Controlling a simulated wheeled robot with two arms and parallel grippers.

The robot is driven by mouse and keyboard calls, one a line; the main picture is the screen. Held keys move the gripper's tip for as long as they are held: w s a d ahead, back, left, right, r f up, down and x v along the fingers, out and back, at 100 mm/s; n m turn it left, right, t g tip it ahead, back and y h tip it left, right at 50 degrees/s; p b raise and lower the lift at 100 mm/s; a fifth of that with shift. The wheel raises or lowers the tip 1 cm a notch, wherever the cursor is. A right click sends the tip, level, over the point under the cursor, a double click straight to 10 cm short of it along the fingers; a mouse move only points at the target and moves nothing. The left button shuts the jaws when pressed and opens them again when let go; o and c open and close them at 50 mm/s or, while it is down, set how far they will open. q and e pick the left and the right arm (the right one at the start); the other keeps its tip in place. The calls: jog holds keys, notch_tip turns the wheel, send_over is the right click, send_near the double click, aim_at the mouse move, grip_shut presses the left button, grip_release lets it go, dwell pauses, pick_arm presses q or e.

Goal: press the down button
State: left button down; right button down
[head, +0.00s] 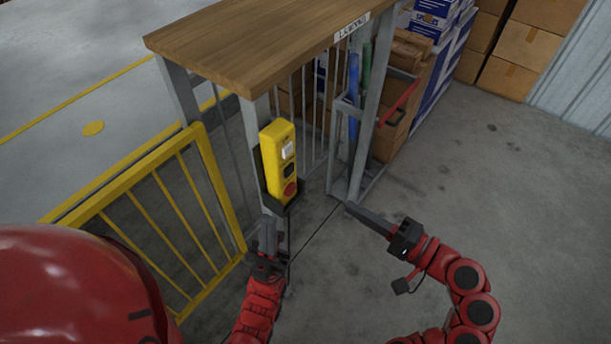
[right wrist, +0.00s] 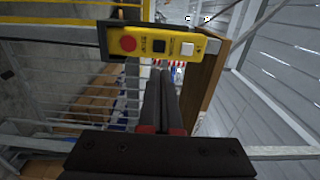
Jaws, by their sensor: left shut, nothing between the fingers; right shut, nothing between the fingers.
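A yellow control box (head: 271,155) is fixed upright on a grey post under the wooden top. It has a white button (head: 287,149) on top, a black button (head: 288,169) in the middle and a red button (head: 290,189) at the bottom. The box also shows sideways in the right wrist view (right wrist: 210,45), with the black button (right wrist: 159,46) just beyond my fingertips. My left gripper (head: 268,224) is shut and empty, just below the box. My right gripper (head: 352,208) is shut and empty, right of the box and apart from it.
A wooden counter top (head: 250,45) overhangs the box. A yellow barrier (head: 150,190) stands left of it. A grey rack with a red handle (head: 400,102) and cardboard boxes (head: 525,45) stand behind. The floor (head: 500,170) at the right is clear.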

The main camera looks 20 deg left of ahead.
jog(key=p, duration=0.5)
send_near(291, 171)
jog(key=x, duration=0.6)
jog(key=shift+a+r, duration=0.25)
jog(key=shift+a, duration=0.1)
jog(key=shift+w+a+f, duration=0.1)
jog(key=shift+a, duration=0.05)
